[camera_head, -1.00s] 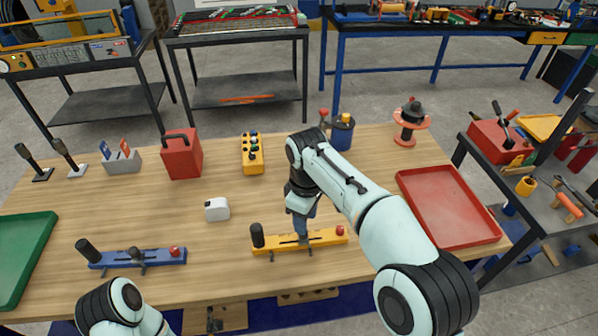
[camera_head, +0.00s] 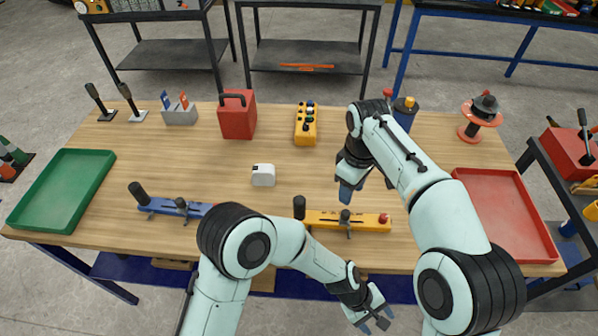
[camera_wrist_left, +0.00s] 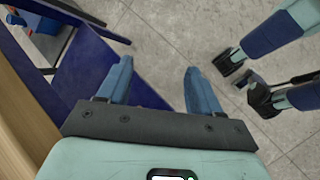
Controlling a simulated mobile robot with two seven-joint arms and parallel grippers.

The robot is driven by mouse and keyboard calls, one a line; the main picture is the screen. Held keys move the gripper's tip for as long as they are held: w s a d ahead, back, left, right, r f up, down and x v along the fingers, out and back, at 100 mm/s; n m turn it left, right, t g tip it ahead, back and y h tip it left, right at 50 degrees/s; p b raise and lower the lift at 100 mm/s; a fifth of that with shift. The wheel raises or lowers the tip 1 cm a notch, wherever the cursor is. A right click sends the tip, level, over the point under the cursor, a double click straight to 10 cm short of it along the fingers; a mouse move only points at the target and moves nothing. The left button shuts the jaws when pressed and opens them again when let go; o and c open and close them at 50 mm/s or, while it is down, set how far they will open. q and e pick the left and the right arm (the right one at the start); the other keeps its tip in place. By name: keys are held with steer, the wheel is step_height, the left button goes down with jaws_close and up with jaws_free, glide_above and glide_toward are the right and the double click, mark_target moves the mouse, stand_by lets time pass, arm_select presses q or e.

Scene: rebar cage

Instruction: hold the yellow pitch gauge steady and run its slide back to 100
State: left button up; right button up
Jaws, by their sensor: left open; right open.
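The yellow pitch gauge (camera_head: 367,222) lies flat on the wooden bench near its front edge. It has a black upright handle (camera_head: 299,207) at its left end, a red knob (camera_head: 385,219) at its right end and a dark slide (camera_head: 346,215) about midway. The scale marks are too small to read. My right gripper (camera_head: 346,192) is open and empty, just above and behind the slide, apart from it. My left gripper (camera_head: 376,322) is open, in front of the bench edge and below the gauge; its blue fingers (camera_wrist_left: 163,82) show bare floor between them in the left wrist view.
A similar blue gauge (camera_head: 170,206) lies to the left, partly behind my left arm. A white block (camera_head: 263,176), red box (camera_head: 237,118) and yellow button box (camera_head: 306,125) stand behind. A green tray (camera_head: 64,190) and red tray (camera_head: 503,212) flank the bench.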

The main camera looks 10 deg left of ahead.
arm_select(q)
steer(key=s+d+r+g, duration=0.2)
steer(key=d+r, duration=0.2)
steer(key=r, duration=0.2)
steer(key=w+a+r+n+g+y, duration=0.1)
steer(key=w+a+r+n+y, duration=0.1)
steer(key=a, duration=0.8)
steer(key=w+a+r+n+g+y, duration=0.1)
steer(key=w+a+r, duration=0.4)
steer(key=a, duration=0.5)
steer(key=w+a+r+n+g+y, duration=0.1)
steer(key=w+a+r+n+y, duration=0.1)
steer(key=a, duration=0.8)
steer(key=shift+w+a+r+n+y, duration=0.15)
steer(key=shift+w+r+n, duration=0.3)
steer(key=shift+w, duration=0.35)
steer(key=shift+w+a+r+n+y, duration=0.15)
steer(key=shift+w+r+n, duration=0.3)
steer(key=shift+w, duration=0.35)
steer(key=w+a+r+n+t, duration=0.2)
steer(key=w+a+n, duration=0.3)
steer(key=w+n, duration=0.15)
step_height(320, 180, up, 9)
steer(key=n+t+y, duration=0.1)
steer(key=n+t, duration=0.4)
steer(key=n, duration=0.3)
glide_above(299, 200)
steer(key=shift+f, duration=0.25)
step_height(299, 200, down, 12)
steer(key=shift+f, duration=0.2)
